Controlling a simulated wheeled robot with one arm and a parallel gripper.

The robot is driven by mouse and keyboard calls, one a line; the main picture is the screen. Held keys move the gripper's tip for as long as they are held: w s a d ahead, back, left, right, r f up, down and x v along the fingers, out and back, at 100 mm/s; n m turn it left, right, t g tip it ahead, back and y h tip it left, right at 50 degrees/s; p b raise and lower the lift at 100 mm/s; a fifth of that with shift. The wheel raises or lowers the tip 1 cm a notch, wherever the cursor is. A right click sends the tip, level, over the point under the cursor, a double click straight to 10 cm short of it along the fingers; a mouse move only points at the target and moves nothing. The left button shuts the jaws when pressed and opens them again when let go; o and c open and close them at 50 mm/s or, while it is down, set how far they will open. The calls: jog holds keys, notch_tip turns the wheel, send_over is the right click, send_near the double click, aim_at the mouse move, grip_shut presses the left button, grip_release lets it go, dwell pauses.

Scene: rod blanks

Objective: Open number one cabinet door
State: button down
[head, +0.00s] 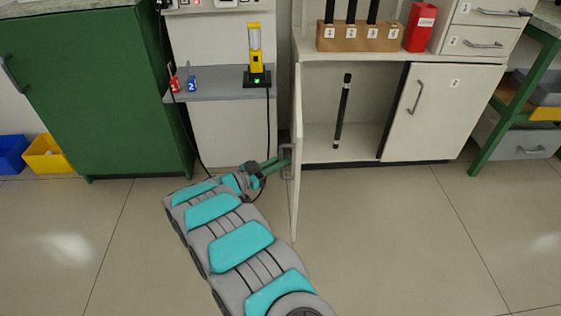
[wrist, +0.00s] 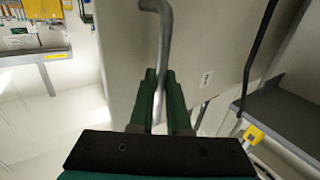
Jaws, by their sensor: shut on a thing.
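The left cabinet door (head: 296,200) of the white cabinet stands swung out toward me and shows nearly edge-on. Its outer face (wrist: 215,35) fills the middle of the wrist view, with a small label too blurred to read. The grey bar handle (wrist: 165,30) runs down between the two green fingers of my gripper (wrist: 160,85). My gripper (head: 288,160) is shut on the handle, on the door's left side in the head view. The opened bay shows a dark rod (head: 343,110) standing slightly tilted inside. The right door (head: 440,120) is closed.
A grey shelf (head: 215,90) holds a yellow device (head: 255,60) and red and blue tags, with cables hanging down. A green cabinet (head: 90,90) stands left. A wooden rod block (head: 360,38) and red box (head: 420,27) sit on the counter. The floor right of the door is clear.

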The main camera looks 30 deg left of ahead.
jog(key=c, duration=0.9)
grip_release()
jog(key=v, duration=0.7)
jog(key=shift+s+a+b, duration=0.15)
jog(key=shift+s+b, duration=0.25)
